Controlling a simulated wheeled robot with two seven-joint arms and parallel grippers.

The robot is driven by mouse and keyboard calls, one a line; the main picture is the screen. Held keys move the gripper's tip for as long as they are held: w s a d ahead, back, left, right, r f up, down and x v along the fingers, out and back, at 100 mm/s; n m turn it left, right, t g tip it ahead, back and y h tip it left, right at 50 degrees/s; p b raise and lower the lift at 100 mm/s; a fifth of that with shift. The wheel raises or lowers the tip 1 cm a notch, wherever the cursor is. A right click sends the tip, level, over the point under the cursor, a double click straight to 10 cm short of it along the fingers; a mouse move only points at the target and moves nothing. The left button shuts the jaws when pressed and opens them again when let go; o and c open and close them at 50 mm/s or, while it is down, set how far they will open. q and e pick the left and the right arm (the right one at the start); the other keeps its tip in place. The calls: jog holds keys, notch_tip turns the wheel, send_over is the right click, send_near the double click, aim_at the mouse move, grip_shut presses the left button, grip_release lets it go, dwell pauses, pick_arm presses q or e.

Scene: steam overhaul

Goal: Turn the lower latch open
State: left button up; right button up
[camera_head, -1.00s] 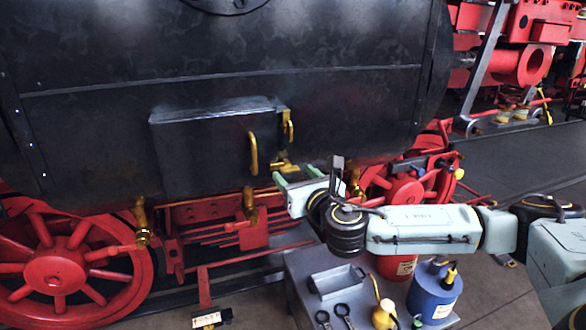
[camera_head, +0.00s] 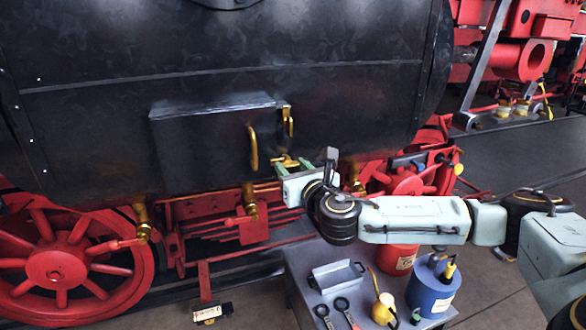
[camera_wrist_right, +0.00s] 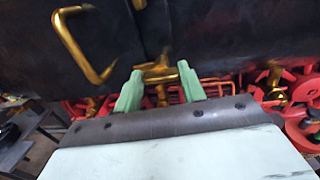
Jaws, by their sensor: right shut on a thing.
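The brass lower latch (camera_head: 286,160) is at the lower right edge of a dark box door (camera_head: 205,150) on the black boiler side. The latch lies roughly level in the head view. My right gripper (camera_head: 292,165) reaches it from the lower right, its two green fingers on either side of the latch. In the right wrist view the brass latch (camera_wrist_right: 158,73) shows between the fingertips (camera_wrist_right: 160,79), and the gripper is shut on it. The brass upper latch (camera_head: 288,124) stands upright above. My left gripper is out of view.
A brass door handle (camera_head: 252,147) stands just left of the latches. Below are red wheels (camera_head: 55,265) and brass fittings (camera_head: 249,200). A grey cart (camera_head: 302,275) under my right arm holds a tray, wrenches, an oil can and a blue container (camera_head: 432,292).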

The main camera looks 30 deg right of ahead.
jog(key=shift+f+m+t+h+b, duration=0.3)
jog(key=shift+m+b, duration=1.4)
jog(key=shift+m, duration=3.05)
jog(key=shift+r+m+t+h+b, duration=0.15)
jog(key=shift+m+h+b, duration=0.35)
jog(key=shift+m+b, duration=2.7)
jog(key=m+p, duration=0.3)
jog(key=shift+m, duration=0.25)
jog(key=shift+a, duration=0.1)
jog(key=o, duration=1)
